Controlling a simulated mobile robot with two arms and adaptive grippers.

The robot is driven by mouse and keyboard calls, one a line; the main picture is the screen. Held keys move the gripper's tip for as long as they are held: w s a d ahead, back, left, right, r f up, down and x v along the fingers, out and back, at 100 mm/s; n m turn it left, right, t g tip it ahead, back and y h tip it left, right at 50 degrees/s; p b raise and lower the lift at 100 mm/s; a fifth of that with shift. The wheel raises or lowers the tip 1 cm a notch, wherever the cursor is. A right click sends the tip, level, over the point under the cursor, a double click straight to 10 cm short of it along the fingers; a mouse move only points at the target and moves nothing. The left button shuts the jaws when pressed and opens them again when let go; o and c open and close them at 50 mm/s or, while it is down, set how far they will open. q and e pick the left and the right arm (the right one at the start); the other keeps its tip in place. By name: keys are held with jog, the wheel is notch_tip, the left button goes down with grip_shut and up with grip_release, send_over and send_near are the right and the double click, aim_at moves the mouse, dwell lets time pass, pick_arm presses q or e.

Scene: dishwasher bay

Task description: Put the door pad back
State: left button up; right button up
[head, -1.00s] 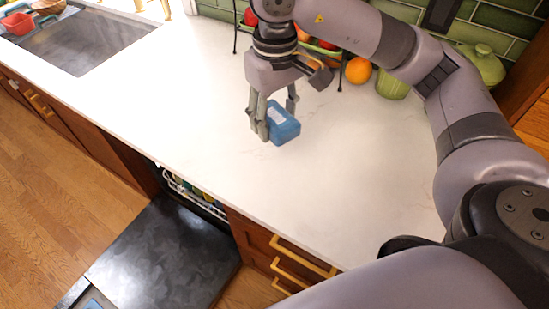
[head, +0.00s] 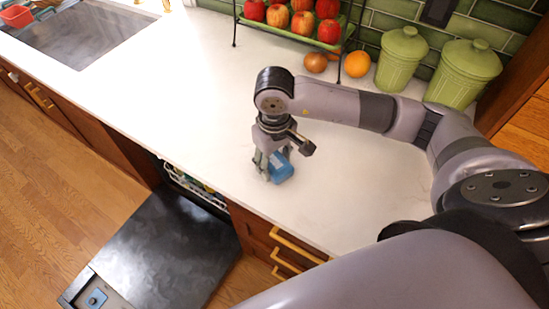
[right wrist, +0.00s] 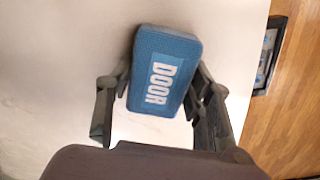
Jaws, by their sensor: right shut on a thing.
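The door pad (head: 281,169) is a small blue block. In the right wrist view the pad (right wrist: 163,70) shows the white word DOOR on its face. My right gripper (head: 268,172) is shut on it, with one finger on each side in the right wrist view. It holds the pad over the white counter near its front edge; the exact height is hard to tell. The dark dishwasher door (head: 170,245) hangs open below the counter. A small blue piece (head: 95,298) sits in a recess near the door's outer end. My left gripper is not in view.
The counter (head: 180,100) is clear to the left, up to the sink (head: 85,35). A rack of apples (head: 300,25), an orange (head: 357,64) and two green canisters (head: 402,60) stand at the back. A dish rack (head: 195,188) shows inside the dishwasher.

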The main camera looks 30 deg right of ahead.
aim_at(274, 161)
jog(key=shift+f, duration=0.15)
jog(key=o, duration=1)
jog(key=shift+o, duration=0.2)
jog(key=shift+r, duration=0.2)
jog(key=shift+w+r, duration=0.1)
jog(key=shift+r, duration=0.2)
notch_tip(274, 161, up, 11)
jog(key=b, duration=0.3)
jog(key=shift+r, duration=0.2)
